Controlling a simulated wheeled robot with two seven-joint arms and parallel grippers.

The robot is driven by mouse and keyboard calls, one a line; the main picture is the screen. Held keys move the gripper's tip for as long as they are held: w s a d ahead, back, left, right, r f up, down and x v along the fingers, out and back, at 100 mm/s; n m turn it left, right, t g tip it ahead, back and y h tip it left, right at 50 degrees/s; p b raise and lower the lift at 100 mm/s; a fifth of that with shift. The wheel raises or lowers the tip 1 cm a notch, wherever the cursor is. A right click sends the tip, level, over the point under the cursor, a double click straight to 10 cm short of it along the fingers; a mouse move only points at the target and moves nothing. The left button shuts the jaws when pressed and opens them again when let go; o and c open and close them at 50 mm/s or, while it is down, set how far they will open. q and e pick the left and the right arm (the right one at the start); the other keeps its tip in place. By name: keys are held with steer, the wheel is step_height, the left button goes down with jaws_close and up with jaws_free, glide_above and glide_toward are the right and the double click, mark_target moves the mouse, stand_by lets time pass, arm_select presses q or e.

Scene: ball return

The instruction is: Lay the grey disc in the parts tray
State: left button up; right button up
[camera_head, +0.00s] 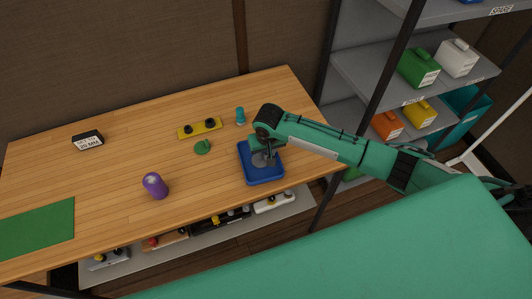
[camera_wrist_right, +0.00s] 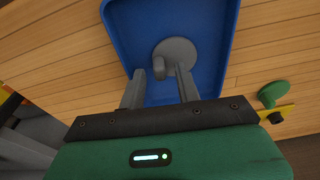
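The grey disc (camera_wrist_right: 180,50), with a short upright knob, appears to lie on the floor of the blue parts tray (camera_wrist_right: 225,25). In the head view the tray (camera_head: 265,178) sits near the right end of the wooden table, with the disc (camera_head: 259,160) partly covered by my gripper. My right gripper (camera_wrist_right: 162,82) is over the tray, its two fingers spread apart. The knob shows between and just beyond the fingertips, with gaps visible. In the head view this gripper (camera_head: 265,147) points down into the tray. My left gripper is not in view.
A green disc with a knob (camera_head: 203,147) lies left of the tray. A yellow strip with black knobs (camera_head: 200,128) and a teal cylinder (camera_head: 240,116) stand behind. A purple object (camera_head: 155,186) and green mat (camera_head: 38,230) are further left. Shelves (camera_head: 370,75) stand right.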

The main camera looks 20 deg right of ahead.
step_height(320, 180, up, 11)
steer(key=s+b, duration=0.1)
steer(key=shift+s+b, duration=0.35)
steer(key=shift+b, duration=0.05)
steer(key=shift+f, duration=0.1)
steer(key=s+a+f+n+t+y, duration=0.1)
steer(key=s+a+f, duration=0.2)
steer(key=s, duration=0.3)
steer(key=s+a+f+n+y, duration=0.2)
steer(key=s, duration=0.5)
steer(key=s+d+f+h, duration=0.1)
steer(key=s+d, duration=0.4)
steer(key=s, duration=0.2)
steer(key=s+d+h, duration=0.2)
steer(key=s+d, duration=0.3)
steer(key=s, duration=0.3)
steer(key=s+f+x, duration=0.1)
steer(key=s+x, duration=0.3)
steer(key=x, duration=1.1)
steer(key=s+a+f+x, duration=0.1)
steer(key=s+x, duration=0.2)
steer(key=x, duration=1.2)
steer(key=s+d+f+g, duration=0.1)
steer(key=s+f, duration=0.8)
steer(key=f, duration=0.1)
steer(key=s+d+f, duration=0.2)
steer(key=s+f, duration=0.8)
steer(key=shift+s+d+g, duration=0.3)
steer(key=shift+g, duration=0.1)
